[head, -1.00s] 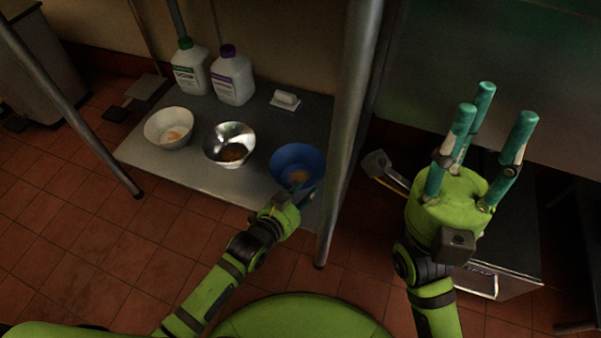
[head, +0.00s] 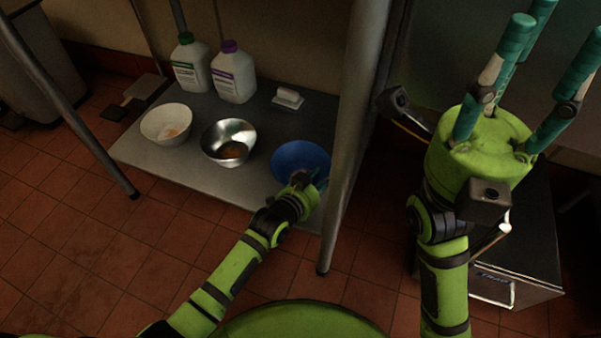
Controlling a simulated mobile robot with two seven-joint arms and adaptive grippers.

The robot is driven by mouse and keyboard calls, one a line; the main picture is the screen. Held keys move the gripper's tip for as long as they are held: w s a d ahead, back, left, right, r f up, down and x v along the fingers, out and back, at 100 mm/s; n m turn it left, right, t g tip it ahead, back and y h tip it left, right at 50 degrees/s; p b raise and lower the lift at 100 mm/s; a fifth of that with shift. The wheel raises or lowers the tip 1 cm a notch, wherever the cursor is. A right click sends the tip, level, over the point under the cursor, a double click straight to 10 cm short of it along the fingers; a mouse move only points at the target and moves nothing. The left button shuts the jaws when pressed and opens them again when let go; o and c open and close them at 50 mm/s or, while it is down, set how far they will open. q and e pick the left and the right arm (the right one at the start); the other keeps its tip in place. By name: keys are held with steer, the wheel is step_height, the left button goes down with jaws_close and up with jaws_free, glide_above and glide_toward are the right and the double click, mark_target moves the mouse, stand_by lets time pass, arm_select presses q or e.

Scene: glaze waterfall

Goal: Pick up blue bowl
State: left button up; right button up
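The blue bowl (head: 296,156) sits at the right front of the low grey shelf. My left gripper (head: 318,181) is at the bowl's near right side and covers part of its front. Its fingers are mostly hidden behind its own body, so I cannot tell whether they are open or touch the rim. My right gripper (head: 545,35) is raised at the upper right with its teal-tipped fingers spread, open and empty, well away from the bowl.
A steel bowl (head: 228,135) and a white bowl (head: 160,120) stand left of the blue bowl. Two white jugs (head: 190,66) (head: 232,78) and a small white block (head: 288,97) are behind. A grey post (head: 352,140) rises just right of the blue bowl.

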arm_select(q)
jaws_close()
